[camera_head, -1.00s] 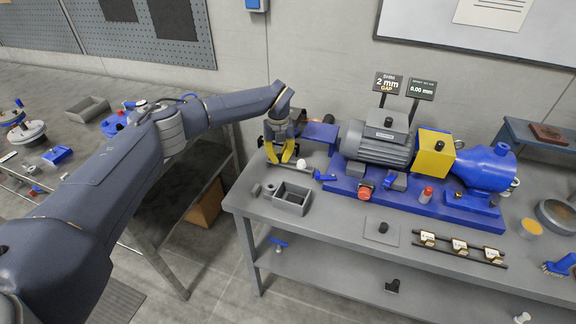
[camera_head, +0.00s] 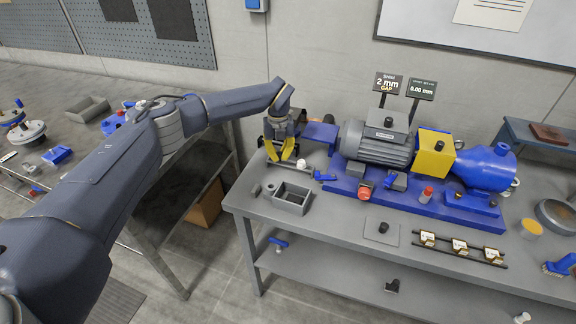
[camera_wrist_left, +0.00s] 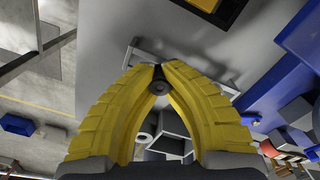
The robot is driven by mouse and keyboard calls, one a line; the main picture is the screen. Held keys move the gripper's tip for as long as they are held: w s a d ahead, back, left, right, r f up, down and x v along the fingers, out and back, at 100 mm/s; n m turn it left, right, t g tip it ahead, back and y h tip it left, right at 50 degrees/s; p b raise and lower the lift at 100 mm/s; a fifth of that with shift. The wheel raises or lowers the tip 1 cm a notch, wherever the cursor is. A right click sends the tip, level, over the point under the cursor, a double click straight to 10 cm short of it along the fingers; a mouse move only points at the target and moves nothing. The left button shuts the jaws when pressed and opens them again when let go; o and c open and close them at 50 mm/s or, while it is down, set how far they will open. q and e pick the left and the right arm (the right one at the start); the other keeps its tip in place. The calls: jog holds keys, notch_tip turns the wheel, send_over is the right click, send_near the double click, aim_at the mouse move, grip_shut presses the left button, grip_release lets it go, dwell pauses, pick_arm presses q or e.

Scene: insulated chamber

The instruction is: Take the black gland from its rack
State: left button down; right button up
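My left gripper (camera_head: 281,158) points down over the left end of the grey workbench, next to the blue pump base. In the left wrist view its yellow fingers (camera_wrist_left: 159,72) come together on a small black gland (camera_wrist_left: 158,87) with a round, ring-like end. A grey bar-shaped rack (camera_wrist_left: 139,54) lies just behind the fingertips in that view. Whether the gland still touches the rack cannot be told. In the head view the fingers hide the gland. My right gripper is not in view.
A grey open box (camera_head: 291,198) stands just in front of the gripper, with a white round part (camera_head: 301,163) near it. The blue pump base (camera_head: 345,184) with its grey motor (camera_head: 376,147) is close on the right. The bench's front left corner is clear.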

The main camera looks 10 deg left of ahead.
aim_at(279, 154)
pick_arm(q)
jog(key=shift+r, duration=1.8)
